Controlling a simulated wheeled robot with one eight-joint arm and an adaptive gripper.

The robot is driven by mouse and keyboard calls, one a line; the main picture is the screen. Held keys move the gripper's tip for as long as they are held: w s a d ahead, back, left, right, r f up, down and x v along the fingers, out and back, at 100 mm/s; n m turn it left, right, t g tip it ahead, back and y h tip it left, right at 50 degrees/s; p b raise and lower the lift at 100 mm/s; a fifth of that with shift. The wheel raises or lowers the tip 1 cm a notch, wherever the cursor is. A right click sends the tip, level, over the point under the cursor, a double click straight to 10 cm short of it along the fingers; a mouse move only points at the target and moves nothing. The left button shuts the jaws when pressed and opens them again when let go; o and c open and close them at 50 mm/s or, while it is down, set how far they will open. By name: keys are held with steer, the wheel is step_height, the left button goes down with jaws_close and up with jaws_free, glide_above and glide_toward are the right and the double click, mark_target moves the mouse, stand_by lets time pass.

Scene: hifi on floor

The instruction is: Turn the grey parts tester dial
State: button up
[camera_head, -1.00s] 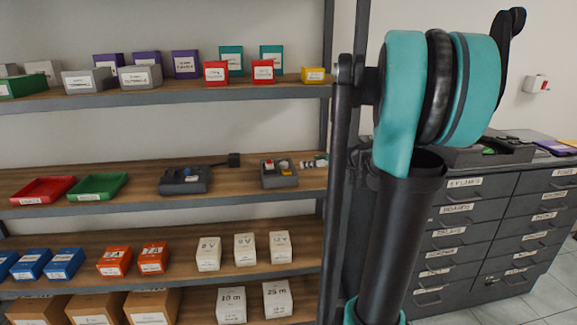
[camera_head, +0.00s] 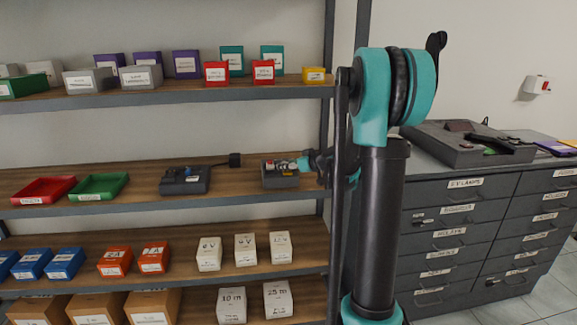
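Two small grey devices sit on the middle shelf, and I cannot tell for sure which is the parts tester. The right one (camera_head: 280,182) is a grey box with a red part and a yellow part on top. The left one (camera_head: 184,182) is dark grey with a blue part on top and a black cable. My gripper (camera_head: 281,166) reaches in from the right over the top of the right device and hides part of it. The fingertips are too small to show whether they touch it or are open. No dial can be made out clearly.
Red (camera_head: 44,190) and green (camera_head: 98,187) trays lie at the left of the middle shelf. Boxes fill the shelves above and below. A grey drawer cabinet (camera_head: 470,240) stands at the right.

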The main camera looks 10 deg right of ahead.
steer(key=c, duration=1.2)
steer(key=shift+o, duration=0.2)
steer(key=shift+m, duration=0.3)
steer(key=shift+s+a+m+t+h, duration=0.15)
steer(key=shift+a+m+t+h, duration=0.1)
steer(key=shift+m+t+h, duration=0.45)
steer(key=shift+a+m+t+h, duration=0.25)
steer(key=shift+m+h, duration=0.85)
steer(key=shift+h, duration=0.35)
steer(key=shift+a+m+t+h, duration=0.15)
steer(key=shift+m+t+h, duration=0.1)
steer(key=shift+m+h, duration=1.45)
steer(key=shift+h, duration=0.35)
